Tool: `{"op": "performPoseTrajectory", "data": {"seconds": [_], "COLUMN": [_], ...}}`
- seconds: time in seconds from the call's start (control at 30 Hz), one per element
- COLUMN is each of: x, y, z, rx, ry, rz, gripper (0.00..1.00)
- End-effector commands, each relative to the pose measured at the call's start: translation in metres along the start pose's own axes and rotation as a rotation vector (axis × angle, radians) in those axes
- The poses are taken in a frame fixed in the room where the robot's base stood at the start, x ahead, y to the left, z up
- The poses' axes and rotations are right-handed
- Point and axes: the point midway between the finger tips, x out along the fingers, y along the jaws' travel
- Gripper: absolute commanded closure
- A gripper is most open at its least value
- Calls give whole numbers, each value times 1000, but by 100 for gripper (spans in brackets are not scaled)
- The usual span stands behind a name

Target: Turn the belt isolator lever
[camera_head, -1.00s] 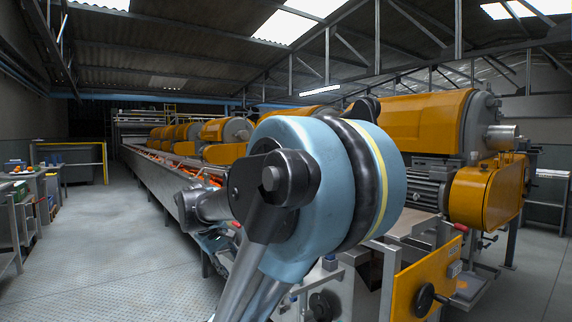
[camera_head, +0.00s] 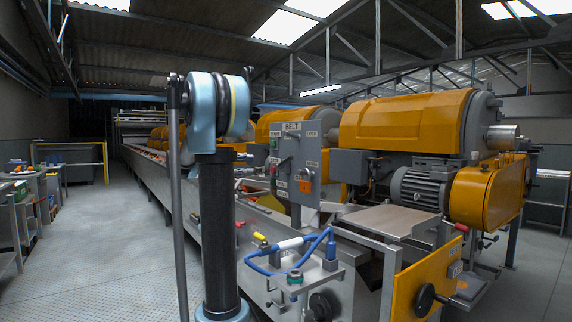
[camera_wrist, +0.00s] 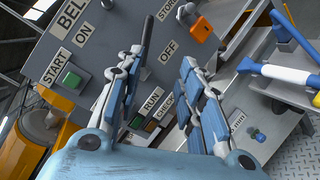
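The belt isolator panel is a grey box (camera_head: 311,157) marked BELT in the head view. It fills much of the wrist view (camera_wrist: 107,40), which shows it tilted, with ON and OFF labels. A dark, slim lever (camera_wrist: 147,38) stands out from the panel between those labels. My gripper (camera_wrist: 162,57) is open in front of the panel, its blue and grey fingers spread apart. The lever appears right beside the left fingertip, which covers its lower end; I cannot tell whether they touch.
An orange padlock (camera_wrist: 203,30) hangs near the STORE label. A green START button (camera_wrist: 71,79) is on the panel. A small steel table (camera_head: 310,278) with a blue-and-white tool (camera_head: 290,244) stands in front. Yellow extractors (camera_head: 400,120) are behind; open floor (camera_head: 115,260) lies left.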

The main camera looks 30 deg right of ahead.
Motion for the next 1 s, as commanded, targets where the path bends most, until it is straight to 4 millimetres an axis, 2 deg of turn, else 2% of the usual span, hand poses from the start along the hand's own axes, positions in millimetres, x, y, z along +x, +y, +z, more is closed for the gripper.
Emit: {"op": "performPoseTrajectory", "data": {"seconds": [0.1,0.2,0.37,1.0], "x": [-4,-3,10,112], "y": [14,18,20,24], "z": [-5,-5,-4,1], "rx": [-1,-1,-1,-1], "ry": [-37,-51,-56,-55], "rz": [33,45,46,45], "gripper": [65,65,65,65]}}
